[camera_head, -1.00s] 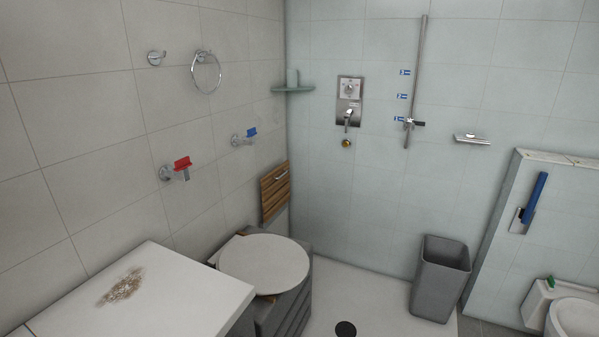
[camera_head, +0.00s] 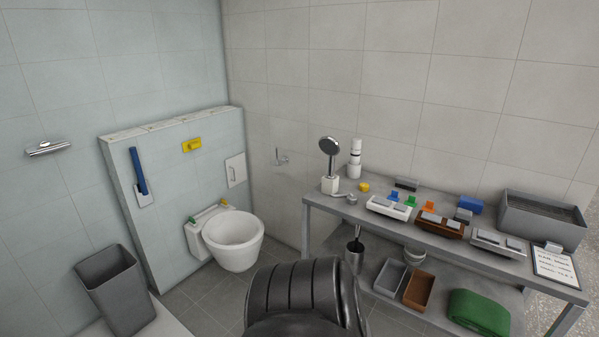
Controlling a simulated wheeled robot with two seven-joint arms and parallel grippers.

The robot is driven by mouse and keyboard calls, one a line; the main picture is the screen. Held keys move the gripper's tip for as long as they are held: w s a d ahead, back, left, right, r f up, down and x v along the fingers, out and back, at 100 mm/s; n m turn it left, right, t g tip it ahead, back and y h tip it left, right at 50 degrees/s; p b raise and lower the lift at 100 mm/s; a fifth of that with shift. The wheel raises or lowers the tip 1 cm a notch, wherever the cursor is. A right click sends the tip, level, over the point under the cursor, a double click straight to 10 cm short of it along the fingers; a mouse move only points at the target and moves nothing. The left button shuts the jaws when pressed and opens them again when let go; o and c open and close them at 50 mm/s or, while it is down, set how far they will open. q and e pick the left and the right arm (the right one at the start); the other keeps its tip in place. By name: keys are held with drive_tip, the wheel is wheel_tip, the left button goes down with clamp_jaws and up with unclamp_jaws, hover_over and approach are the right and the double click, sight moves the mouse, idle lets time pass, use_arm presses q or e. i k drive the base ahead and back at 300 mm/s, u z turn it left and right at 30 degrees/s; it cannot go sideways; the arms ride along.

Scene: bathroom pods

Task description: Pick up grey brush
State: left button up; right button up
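I cannot pick out the grey brush for sure. A dark grey block-shaped item (camera_head: 406,184) lies at the back of the grey table (camera_head: 330,208). A smaller grey item (camera_head: 463,215) lies further right, close to a blue block (camera_head: 470,204). Both are too small to tell whether they are brushes. A dark-handled brush (camera_head: 355,232) stands in a grey metal holder (camera_head: 354,256) near the table's left end. Neither of my grippers is in view.
The table also carries a white tray (camera_head: 376,208), a brown tray (camera_head: 424,225) and a large grey crate (camera_head: 506,218). Grey and brown bins and a green folded cloth (camera_head: 478,312) sit below. A toilet (camera_head: 234,247) and grey bin (camera_head: 120,290) stand left.

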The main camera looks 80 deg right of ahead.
sight(407, 182)
drive_tip(key=z, duration=4.2)
drive_tip(key=i, duration=1.25)
